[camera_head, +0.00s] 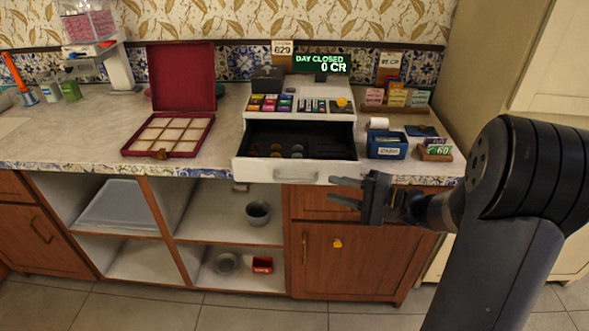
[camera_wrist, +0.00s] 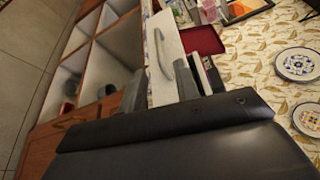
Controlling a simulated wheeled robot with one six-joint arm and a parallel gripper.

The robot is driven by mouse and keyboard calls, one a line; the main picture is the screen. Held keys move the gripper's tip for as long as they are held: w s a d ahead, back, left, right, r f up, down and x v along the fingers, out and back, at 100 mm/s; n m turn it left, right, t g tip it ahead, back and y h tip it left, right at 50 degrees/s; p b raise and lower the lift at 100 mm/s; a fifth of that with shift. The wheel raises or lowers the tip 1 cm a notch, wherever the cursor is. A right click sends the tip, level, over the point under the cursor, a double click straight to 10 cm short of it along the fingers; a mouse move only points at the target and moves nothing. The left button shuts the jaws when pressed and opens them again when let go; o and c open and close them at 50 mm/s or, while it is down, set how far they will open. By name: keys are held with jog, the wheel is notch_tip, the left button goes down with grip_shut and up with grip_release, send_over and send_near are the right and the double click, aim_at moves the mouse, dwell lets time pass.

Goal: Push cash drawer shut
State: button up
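The cash drawer (camera_head: 250,170) is pulled out of the white cash register (camera_head: 350,112) on the counter. Its white front with a grey handle (camera_head: 296,174) reaches the counter's front edge. Its black inside holds several coins. My gripper (camera_head: 332,190) is open and empty, just in front of and right of the drawer front, slightly below it. In the wrist view the white drawer front (camera_wrist: 168,62) lies ahead, beyond my two spread fingers (camera_wrist: 158,88). I cannot tell whether a finger touches the drawer.
A red box with an open lid (camera_head: 183,78) stands left of the register. A blue container (camera_head: 387,147) and small cards (camera_head: 435,150) stand to the right. A green-lit display (camera_head: 320,63) reads "DAY CLOSED 0 CR". Open shelves and wooden doors are below the counter.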

aim_at(297, 181)
jog(key=x, duration=1)
jog(key=shift+a, duration=0.25)
jog(key=shift+c, duration=0.4)
grip_shut()
